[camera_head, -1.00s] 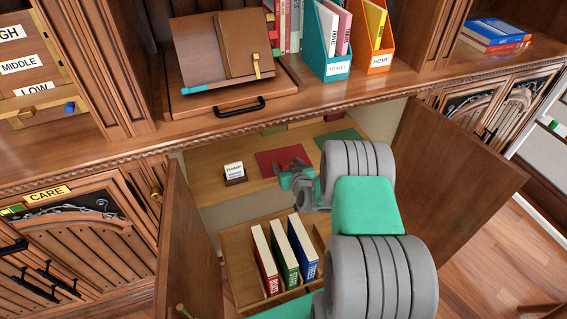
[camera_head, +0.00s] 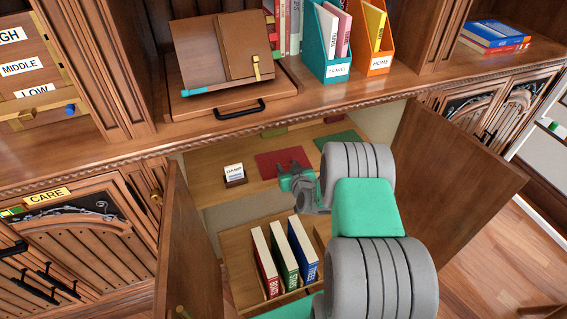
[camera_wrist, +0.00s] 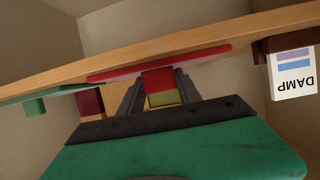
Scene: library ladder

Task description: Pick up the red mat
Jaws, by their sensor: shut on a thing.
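The red mat (camera_head: 276,161) lies on the wooden shelf inside the open lower cabinet. It also shows edge-on in the upside-down wrist view (camera_wrist: 112,74). My gripper (camera_head: 297,172) is at the mat's front edge, and my arm hides part of that side. In the wrist view my gripper (camera_wrist: 159,86) is shut on a red upright piece at the mat, with one dark finger on each side. The mat appears still level on the shelf.
A small DAMP card in a holder (camera_head: 234,174) stands left of the mat. A green mat (camera_head: 338,138) lies to its right. Several books (camera_head: 284,255) stand in the tray below. Open cabinet doors (camera_head: 185,240) and (camera_head: 455,170) flank the opening.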

